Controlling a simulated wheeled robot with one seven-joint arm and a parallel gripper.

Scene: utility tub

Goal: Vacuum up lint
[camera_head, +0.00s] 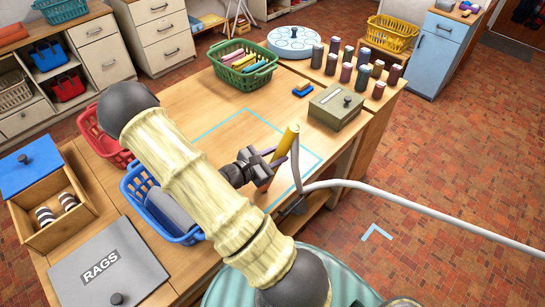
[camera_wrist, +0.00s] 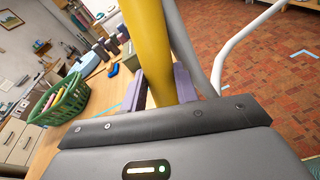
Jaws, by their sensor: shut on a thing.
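The vacuum's yellow wand (camera_head: 288,143) stands slightly tilted over the wooden worktop. A pale grey hose (camera_head: 400,197) runs from it off to the right. My gripper (camera_head: 264,166) is shut around the yellow wand; the wrist view shows the wand (camera_wrist: 147,40) between the two purple-grey fingers. A dark flat piece (camera_head: 292,206), perhaps the nozzle, shows near the worktop's front edge. A light-blue tape outline (camera_head: 226,124) marks the worktop around this area. I cannot make out any lint; my arm hides part of the worktop.
A blue basket (camera_head: 140,199) and red basket (camera_head: 92,139) stand left.

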